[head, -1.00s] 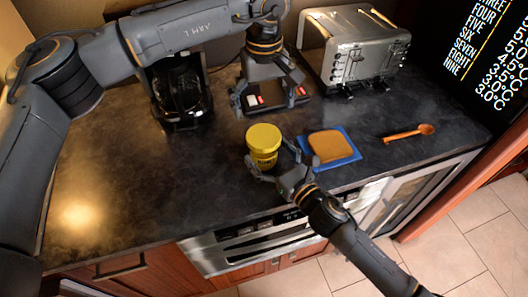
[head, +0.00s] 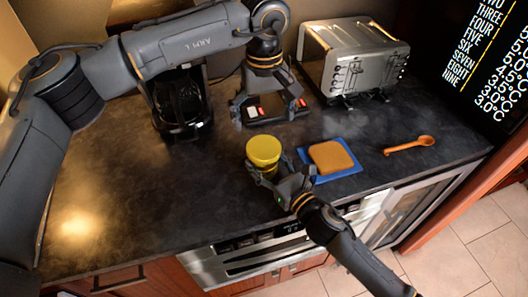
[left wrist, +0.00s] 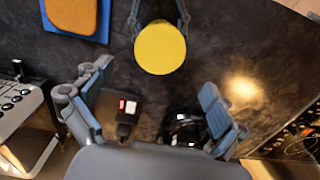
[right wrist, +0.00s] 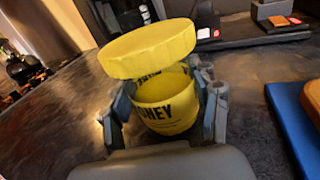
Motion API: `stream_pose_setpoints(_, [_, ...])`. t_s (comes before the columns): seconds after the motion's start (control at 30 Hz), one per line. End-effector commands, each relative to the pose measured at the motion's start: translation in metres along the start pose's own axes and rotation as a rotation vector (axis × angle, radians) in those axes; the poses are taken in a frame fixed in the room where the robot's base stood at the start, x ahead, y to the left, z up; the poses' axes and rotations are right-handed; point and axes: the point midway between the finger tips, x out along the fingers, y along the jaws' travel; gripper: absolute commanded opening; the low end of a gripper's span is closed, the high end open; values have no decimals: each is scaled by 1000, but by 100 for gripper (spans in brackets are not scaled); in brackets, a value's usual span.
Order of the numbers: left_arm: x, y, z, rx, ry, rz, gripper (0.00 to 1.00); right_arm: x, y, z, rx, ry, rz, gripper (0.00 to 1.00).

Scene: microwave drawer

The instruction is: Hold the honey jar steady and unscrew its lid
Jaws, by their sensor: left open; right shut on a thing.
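The honey jar with its yellow lid (head: 263,151) stands upright on the dark counter. My right gripper (head: 272,176) is shut on the jar body below the lid, with a finger on each side. My left gripper (head: 270,110) is open and empty, behind the jar in the head view. In the left wrist view the round lid (left wrist: 160,48) lies beyond my open left fingers, apart from them. The jar's base is hidden in the head view.
A slice of bread (head: 331,157) on a blue board (head: 349,168) lies right of the jar, with an orange spoon (head: 409,145) further right. A toaster (head: 352,62) and a black coffee maker (head: 180,102) stand behind. The counter at left is clear.

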Motion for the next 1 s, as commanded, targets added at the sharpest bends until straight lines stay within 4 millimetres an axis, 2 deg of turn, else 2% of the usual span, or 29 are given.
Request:
stream_pose_setpoints(0.4, [0, 0, -1, 590, -1, 1, 96, 0, 0, -1, 0, 2, 0, 0])
stream_pose_setpoints(0.5, [0, 0, -1, 688, -1, 1, 96, 0, 0, -1, 0, 2, -1, 0])
stream_pose_setpoints(0.67, [7, -1, -1, 753, -2, 0, 96, 0, 0, -1, 0, 2, -1, 0])
stream_pose_setpoints(1.0, [56, -1, -1, 754, -4, 0, 96, 0, 0, -1, 0, 3, -1, 0])
